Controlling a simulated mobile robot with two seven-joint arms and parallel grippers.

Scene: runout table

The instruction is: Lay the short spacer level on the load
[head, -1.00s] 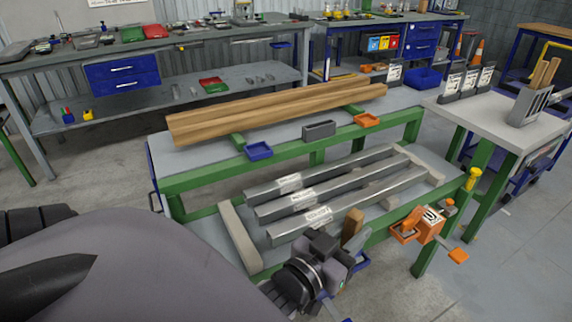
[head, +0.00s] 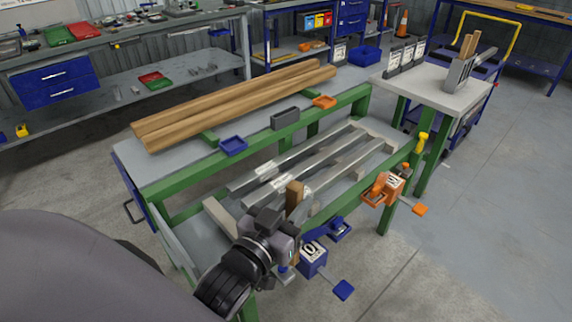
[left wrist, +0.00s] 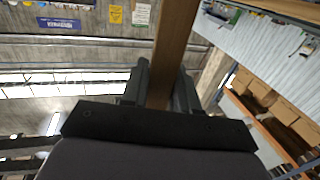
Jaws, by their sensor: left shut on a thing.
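The short spacer (head: 295,190) is a brown wooden block. My left gripper (head: 291,212) is shut on it and holds it upright, end up, at the near side of the lower table. In the left wrist view the spacer (left wrist: 176,40) runs up between the two dark fingers (left wrist: 160,88). Grey metal bars (head: 322,172) with white labels lie side by side on pale cross-pieces (head: 219,216) behind the gripper. The spacer's lower part is mostly hidden in the head view, and I cannot tell its height over the bars. My right gripper is not in view.
A blue clamp-like unit (head: 313,258) and an orange one (head: 384,188) sit along the near rail.

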